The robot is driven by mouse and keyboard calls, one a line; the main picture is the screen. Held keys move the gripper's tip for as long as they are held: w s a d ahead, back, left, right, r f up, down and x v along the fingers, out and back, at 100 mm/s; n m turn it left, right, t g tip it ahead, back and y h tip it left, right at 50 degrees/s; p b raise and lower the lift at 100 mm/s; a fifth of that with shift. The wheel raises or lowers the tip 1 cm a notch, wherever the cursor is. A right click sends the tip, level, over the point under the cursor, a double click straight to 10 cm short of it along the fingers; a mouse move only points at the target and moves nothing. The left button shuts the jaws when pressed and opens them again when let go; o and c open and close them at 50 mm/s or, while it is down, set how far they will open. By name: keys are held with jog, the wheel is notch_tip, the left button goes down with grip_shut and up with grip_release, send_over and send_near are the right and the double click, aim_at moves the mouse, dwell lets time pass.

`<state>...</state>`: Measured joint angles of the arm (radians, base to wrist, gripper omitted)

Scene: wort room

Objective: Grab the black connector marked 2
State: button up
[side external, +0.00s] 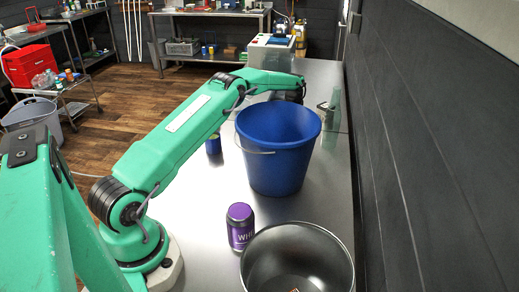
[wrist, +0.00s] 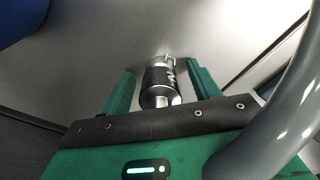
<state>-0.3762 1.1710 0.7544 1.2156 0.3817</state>
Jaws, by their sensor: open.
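A black connector (wrist: 159,76) with silver ends lies on the metal table in the wrist view. It bears a white marking that is too small to read surely. My gripper (wrist: 162,70) is open, with one green finger on each side of the connector. Gaps show between both fingers and the connector, and it does not look gripped. In the side external view my arm reaches over the table, and its dark wrist end is behind the blue bucket (side external: 277,160). The fingers and the connector are hidden there.
A purple-labelled bottle (side external: 240,228) and a steel pot (side external: 350,270) stand at the front. A small can (side external: 213,144) is left of the bucket. A metal cup (side external: 326,117) stands right of the bucket, near the dark wall (side external: 440,150). A boxy device (side external: 270,52) is at the back.

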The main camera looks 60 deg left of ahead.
jog(key=c, duration=1.1)
jog(key=shift+r, duration=0.15)
jog(key=shift+r, duration=4.9)
